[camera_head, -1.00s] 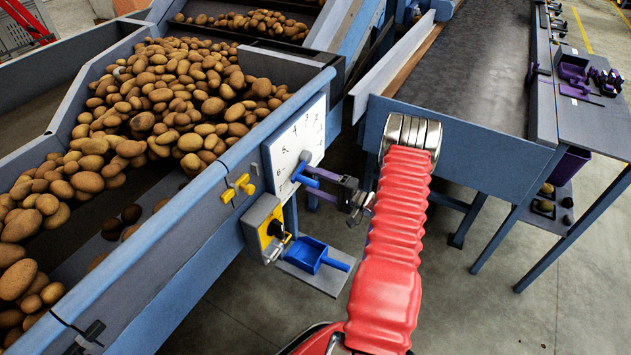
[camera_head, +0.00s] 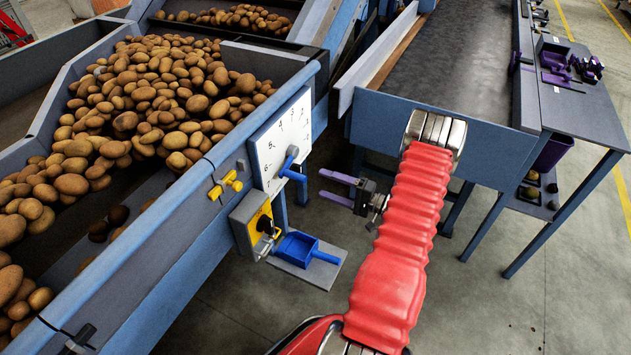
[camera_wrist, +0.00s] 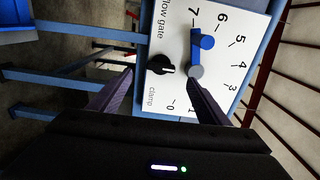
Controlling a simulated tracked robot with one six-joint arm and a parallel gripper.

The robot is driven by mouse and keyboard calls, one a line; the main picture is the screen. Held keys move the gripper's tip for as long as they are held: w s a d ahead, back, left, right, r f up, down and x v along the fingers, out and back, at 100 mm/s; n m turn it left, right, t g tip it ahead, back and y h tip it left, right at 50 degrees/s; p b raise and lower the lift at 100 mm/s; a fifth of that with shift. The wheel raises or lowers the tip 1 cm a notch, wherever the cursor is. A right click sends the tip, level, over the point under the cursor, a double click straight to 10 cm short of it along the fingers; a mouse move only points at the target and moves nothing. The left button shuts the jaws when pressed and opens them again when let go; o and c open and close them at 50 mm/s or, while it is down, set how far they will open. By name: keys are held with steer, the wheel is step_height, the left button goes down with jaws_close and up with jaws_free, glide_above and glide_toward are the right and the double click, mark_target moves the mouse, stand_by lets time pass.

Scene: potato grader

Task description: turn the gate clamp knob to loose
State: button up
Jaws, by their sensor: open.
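The clamp knob (camera_wrist: 158,65) is a small black knob with a white mark, on the white flow gate panel (camera_wrist: 180,30) in the wrist view. The word "clamp" is printed beside it. In the head view I cannot make the knob out on the panel (camera_head: 270,150). My gripper (camera_head: 322,185) is open and empty, a gap away to the right of the panel. In the wrist view its purple fingers (camera_wrist: 160,78) frame the knob from both sides without visible contact. The blue gate lever (camera_wrist: 202,42) stands near the 7, close to the right finger; it also shows in the head view (camera_head: 293,173).
Below the panel are a yellow box with a black switch (camera_head: 262,226) and a blue scoop (camera_head: 303,251) on a small shelf. A yellow handle (camera_head: 227,185) sits on the hopper side. A conveyor (camera_head: 455,65) stands at right. Floor space lies between them.

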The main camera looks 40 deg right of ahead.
steer(key=v, duration=0.4)
stand_by(0.7)
